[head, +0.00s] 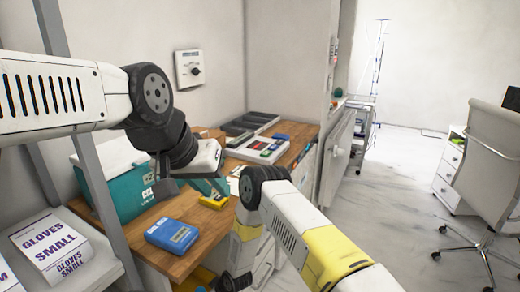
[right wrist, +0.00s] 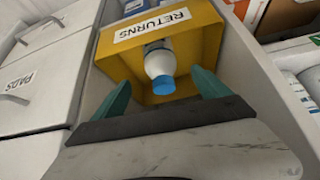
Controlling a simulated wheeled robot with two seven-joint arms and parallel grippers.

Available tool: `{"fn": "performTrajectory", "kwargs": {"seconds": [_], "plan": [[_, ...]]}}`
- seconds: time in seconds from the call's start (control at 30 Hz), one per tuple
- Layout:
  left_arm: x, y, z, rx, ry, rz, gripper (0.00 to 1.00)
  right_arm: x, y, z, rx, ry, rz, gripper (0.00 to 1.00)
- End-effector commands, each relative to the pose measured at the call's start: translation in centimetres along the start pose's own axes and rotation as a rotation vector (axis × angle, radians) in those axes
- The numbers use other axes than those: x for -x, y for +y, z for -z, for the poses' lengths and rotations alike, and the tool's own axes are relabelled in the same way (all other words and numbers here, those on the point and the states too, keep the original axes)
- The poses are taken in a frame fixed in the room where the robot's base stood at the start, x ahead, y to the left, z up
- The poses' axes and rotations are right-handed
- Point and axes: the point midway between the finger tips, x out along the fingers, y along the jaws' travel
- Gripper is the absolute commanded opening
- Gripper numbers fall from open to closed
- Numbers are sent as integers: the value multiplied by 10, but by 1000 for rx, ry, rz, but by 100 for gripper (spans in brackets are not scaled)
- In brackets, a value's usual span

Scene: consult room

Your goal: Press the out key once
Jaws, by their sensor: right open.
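No key marked "out" can be read in either view. A white wall unit with a dark round knob (head: 189,67) hangs on the back wall. My left gripper (head: 195,185) is above the desk behind the blue device, apart from it; its jaw gap is unclear. My right gripper (right wrist: 161,90) is open, its teal fingers apart, facing a white bottle with a blue cap (right wrist: 160,62) in a yellow bin; nothing is gripped.
The yellow bin (right wrist: 190,45) is labelled RETURNS. White drawers (right wrist: 30,90), one labelled PADS, stand left of it. A teal cooler box (head: 112,190), a grey tray (head: 250,122) and a glove box (head: 62,245) crowd the desk area. The floor at right is open before an office chair (head: 487,150).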

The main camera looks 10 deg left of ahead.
Motion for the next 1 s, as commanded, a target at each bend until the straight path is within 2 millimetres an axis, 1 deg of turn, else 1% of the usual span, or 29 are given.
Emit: {"fn": "performTrajectory", "kwargs": {"seconds": [0.03, 0.1, 0.13, 1.0], "plan": [[0, 0, 0, 0, 0, 0, 16, 0, 0, 0, 0, 0, 0, 86], [0, 0, 0, 0, 0, 0, 2, 0, 0, 0, 0, 0, 0, 86], [0, 0, 0, 0, 0, 0, 0, 0, 0, 0, 0, 0, 0, 86], [0, 0, 0, 0, 0, 0, 0, 0, 0, 0, 0, 0, 0, 86]]}}
